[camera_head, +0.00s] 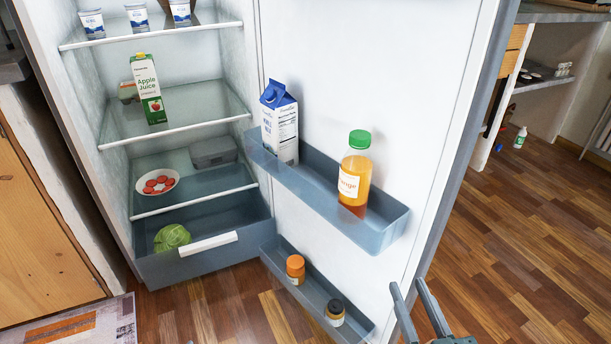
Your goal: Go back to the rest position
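My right gripper (408,285) shows at the bottom right with its two fingers apart and nothing between them. It is in front of the lower outer part of the open fridge door (372,62); I cannot tell whether it touches the door. My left gripper is not in view. The upper door bin (385,237) holds a milk carton (280,125) and an orange juice bottle (355,175) with a green cap. The lower door bin (318,297) holds an orange-capped jar (295,268) and a dark-capped jar (335,313).
Inside the fridge are yogurt cups (138,18), an apple juice carton (148,90), a white bowl (157,180) with red items, a grey container (212,151), and a cabbage (172,238) in the drawer (207,262).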

